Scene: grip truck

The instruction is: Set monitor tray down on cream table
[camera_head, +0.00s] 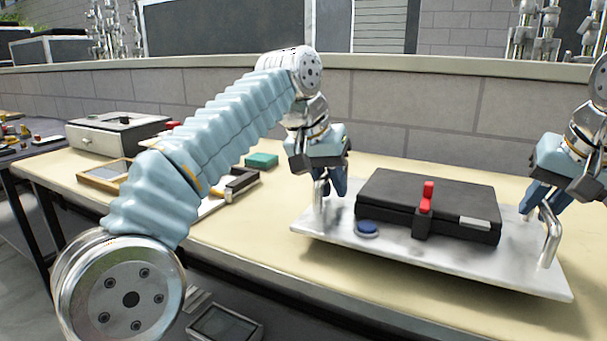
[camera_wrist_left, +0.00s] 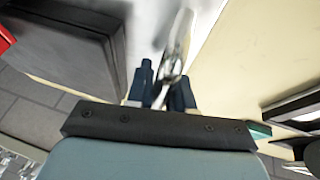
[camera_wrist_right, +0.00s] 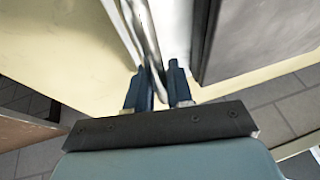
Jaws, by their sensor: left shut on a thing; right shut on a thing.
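The monitor tray (camera_head: 400,250) is a white marbled board with a metal handle at each end. It carries a black case (camera_head: 388,190) with a red latch (camera_head: 426,196) and a blue round knob (camera_head: 367,228). The tray is over the cream table (camera_head: 245,228); I cannot tell whether it touches the top. My left gripper (camera_head: 328,188) is shut on the left handle (camera_wrist_left: 177,45). My right gripper (camera_head: 536,208) is shut on the right handle (camera_wrist_right: 148,45). The tray looks about level, and its front edge lies near the table's front edge.
Left on the table are a cream drawer box (camera_head: 100,138), a wooden-framed tray (camera_head: 103,175), a teal block (camera_head: 261,160) and a dark-edged tray (camera_head: 240,182) partly behind my left arm. A grey block wall (camera_head: 420,110) stands behind. Bare tabletop lies left of the monitor tray.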

